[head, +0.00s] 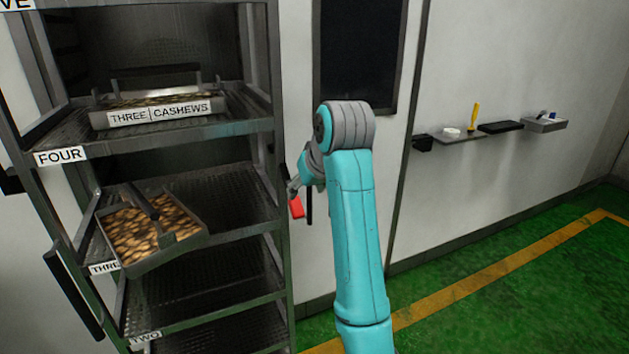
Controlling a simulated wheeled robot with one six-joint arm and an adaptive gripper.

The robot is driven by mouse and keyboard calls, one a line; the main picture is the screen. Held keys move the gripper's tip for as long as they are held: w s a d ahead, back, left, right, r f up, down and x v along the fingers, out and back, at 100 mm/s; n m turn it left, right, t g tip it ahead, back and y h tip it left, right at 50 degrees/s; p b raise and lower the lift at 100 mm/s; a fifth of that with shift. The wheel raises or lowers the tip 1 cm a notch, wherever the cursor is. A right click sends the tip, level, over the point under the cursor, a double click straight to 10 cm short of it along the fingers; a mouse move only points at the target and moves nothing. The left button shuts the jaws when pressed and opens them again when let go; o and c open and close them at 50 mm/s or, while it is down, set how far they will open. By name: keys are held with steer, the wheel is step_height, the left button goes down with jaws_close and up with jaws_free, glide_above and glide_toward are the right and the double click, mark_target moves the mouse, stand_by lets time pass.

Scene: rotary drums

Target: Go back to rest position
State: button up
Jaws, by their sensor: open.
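My gripper (293,188) is partly hidden behind my teal arm, near the right side post of a metal rack (200,136). It is open, and its fingertips are small and hard to make out. A red piece (297,207) shows just below it; I cannot tell whether it is part of the gripper or a separate thing. A tray of nuts (190,236) sits tilted on the shelf labelled three, its front edge out past the shelf. Another tray, labelled three cashews (157,113), sits on the shelf labelled four.
A door with a dark window (362,50) stands behind my arm. A wall shelf (458,138) at the right holds a white round item, a yellow-handled tool, a black tray and a grey bin (544,124). The green floor (500,300) with a yellow line is clear at the right.

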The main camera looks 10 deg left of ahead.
steer(key=s+d+f+m+t, duration=0.1)
steer(key=d+f, duration=0.3)
steer(key=f, duration=0.8)
steer(key=s+d+f+m+t, duration=0.1)
steer(key=d+f, duration=0.3)
steer(key=f, duration=0.8)
steer(key=s+d+f+m+t+h, duration=0.1)
steer(key=s+d+f, duration=0.4)
steer(key=s+f, duration=0.3)
steer(key=s+d+f+m+t, duration=0.1)
steer(key=s+d+f, duration=0.5)
steer(key=s+f, duration=0.15)
steer(key=s+d+f+m+t+h, duration=0.15)
steer(key=s+d, duration=0.25)
steer(key=s, duration=0.6)
steer(key=s+d+f+t, duration=0.15)
steer(key=s+d, duration=0.25)
steer(key=s, duration=0.6)
steer(key=s+d+r+h, duration=0.1)
steer(key=s+d+r, duration=0.1)
steer(key=s+r, duration=0.4)
steer(key=s+d+r+m+t+h, duration=0.1)
steer(key=s+r, duration=0.5)
steer(key=s, duration=0.7)
steer(key=shift+s+d+r, duration=0.2)
steer(key=shift+d, duration=0.15)
